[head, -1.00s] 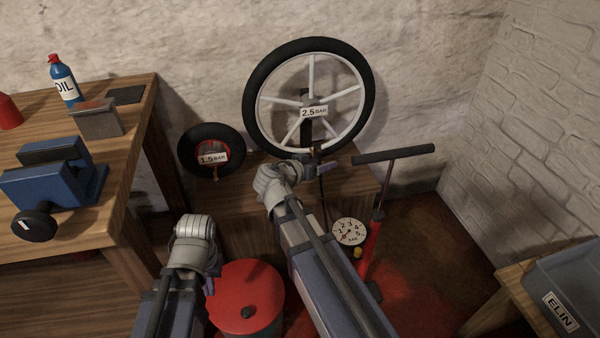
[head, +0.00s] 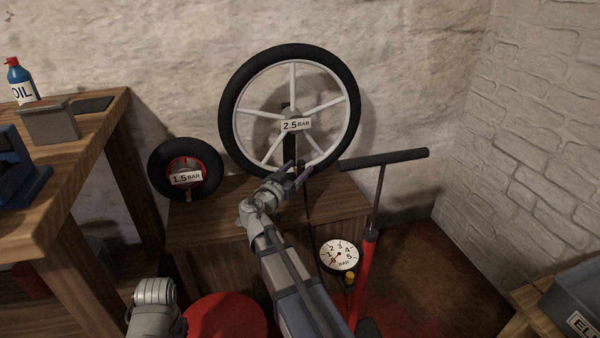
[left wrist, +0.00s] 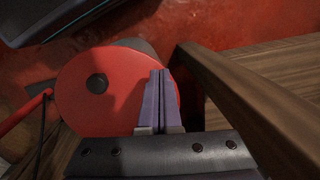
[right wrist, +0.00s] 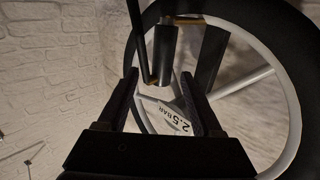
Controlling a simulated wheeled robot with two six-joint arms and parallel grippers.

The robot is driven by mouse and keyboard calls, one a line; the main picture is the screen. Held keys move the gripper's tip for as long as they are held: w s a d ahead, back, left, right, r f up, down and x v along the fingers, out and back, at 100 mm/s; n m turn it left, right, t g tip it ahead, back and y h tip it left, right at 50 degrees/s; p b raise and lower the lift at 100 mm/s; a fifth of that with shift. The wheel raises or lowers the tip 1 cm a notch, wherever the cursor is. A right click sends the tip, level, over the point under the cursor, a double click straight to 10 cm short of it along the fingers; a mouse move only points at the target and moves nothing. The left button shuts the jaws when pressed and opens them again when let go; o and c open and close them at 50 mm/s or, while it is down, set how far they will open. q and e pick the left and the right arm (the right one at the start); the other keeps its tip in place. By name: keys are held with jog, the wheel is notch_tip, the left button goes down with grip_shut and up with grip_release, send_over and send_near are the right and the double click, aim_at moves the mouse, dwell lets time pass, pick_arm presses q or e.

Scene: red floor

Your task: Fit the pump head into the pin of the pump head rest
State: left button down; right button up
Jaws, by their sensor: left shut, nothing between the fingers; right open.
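The pump head (right wrist: 164,52) is a dark upright cylinder at the lower rim of the large wheel; in the head view it is small (head: 300,166). A thin dark hose (right wrist: 141,42) runs beside it. My right gripper (head: 298,171) is open in front of the wheel. In the right wrist view its fingers (right wrist: 158,76) stand either side of the pump head's lower end, with no clear contact. My left gripper (left wrist: 160,74) is shut and empty, above a red round lid. The red floor pump (head: 365,270) stands right of my right arm. I cannot make out the rest's pin.
The large wheel (head: 240,115) marked 2.5 bar and a small wheel (head: 160,162) marked 1.5 bar stand on a low wooden bench (head: 340,200). A gauge (head: 338,255) and red lid (head: 225,315) are below. A workbench (head: 90,135) is left, a grey crate (head: 580,290) right.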

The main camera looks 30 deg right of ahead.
jog(key=shift+x, duration=2.9)
jog(key=shift+a+r, duration=0.1)
jog(key=shift+r, duration=0.05)
grip_shut()
